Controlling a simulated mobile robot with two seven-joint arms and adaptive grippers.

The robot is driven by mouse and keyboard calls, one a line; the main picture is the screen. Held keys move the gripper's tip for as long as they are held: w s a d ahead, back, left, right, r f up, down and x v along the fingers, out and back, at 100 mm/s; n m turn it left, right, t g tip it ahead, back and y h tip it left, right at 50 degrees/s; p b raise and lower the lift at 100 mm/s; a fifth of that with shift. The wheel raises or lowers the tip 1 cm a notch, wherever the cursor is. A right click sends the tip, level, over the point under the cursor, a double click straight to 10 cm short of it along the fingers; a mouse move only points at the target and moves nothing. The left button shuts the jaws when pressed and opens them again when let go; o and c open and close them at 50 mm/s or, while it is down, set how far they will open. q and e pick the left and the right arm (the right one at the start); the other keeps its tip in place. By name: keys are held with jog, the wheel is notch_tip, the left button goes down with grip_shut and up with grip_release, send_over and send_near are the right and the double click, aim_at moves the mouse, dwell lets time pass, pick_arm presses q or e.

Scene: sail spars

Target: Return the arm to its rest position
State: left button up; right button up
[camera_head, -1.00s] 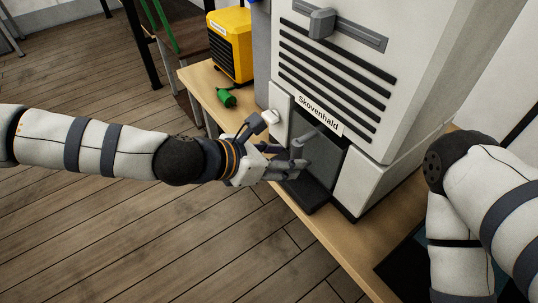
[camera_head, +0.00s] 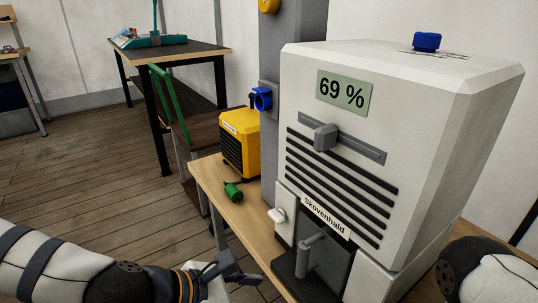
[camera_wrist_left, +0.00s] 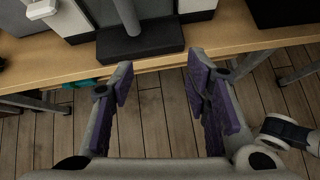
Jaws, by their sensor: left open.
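My left arm (camera_head: 60,268) comes in from the lower left of the head view. My left gripper (camera_head: 232,272) is low in the picture, in front of the bench edge. In the left wrist view, the left gripper (camera_wrist_left: 160,85) has its two purple-padded fingers spread with nothing between them. Floor boards show through the gap. The fingers are apart from the dark tray (camera_wrist_left: 142,43) at the machine's foot. Part of my right arm (camera_head: 480,272) shows at the lower right of the head view; its gripper is out of view.
A white Skovenhald machine (camera_head: 380,120) with a 69 % display (camera_head: 343,93) stands on the wooden bench (camera_head: 248,228). A grey upright handle (camera_head: 308,255) is in its recess. A green object (camera_head: 233,191) and a yellow box (camera_head: 241,143) are behind. Open floor (camera_head: 90,190) lies left.

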pick_arm(q)
jog(key=s+a+f+m+g+y+p, duration=0.1)
jog(key=s+f+m+g, duration=0.1)
jog(key=s+f+m, duration=0.35)
jog(key=s+a+f+m+g+y+p, duration=0.1)
jog(key=s+f+m+g, duration=0.15)
jog(key=s, duration=0.55)
jog(key=s+a+f+m+g+y+p, duration=0.1)
jog(key=s+a+f+m+y, duration=0.1)
jog(key=s+a+m, duration=0.5)
jog(key=s+a+f+m+g+y+p, duration=0.1)
jog(key=s+a+f+m+g+y, duration=0.1)
jog(key=s+a+m+y, duration=0.2)
jog(key=s+a+m, duration=0.3)
jog(key=s+a, duration=0.3)
jog(key=s, duration=0.2)
jog(key=shift+s+a+f+m+p, duration=0.15)
jog(key=shift+s+f+m+p, duration=0.15)
jog(key=shift+m+p, duration=0.1)
pick_arm(e)
jog(key=w+r+t, duration=0.2)
jog(key=w+r, duration=0.3)
jog(key=r, duration=0.1)
jog(key=shift+w, duration=0.4)
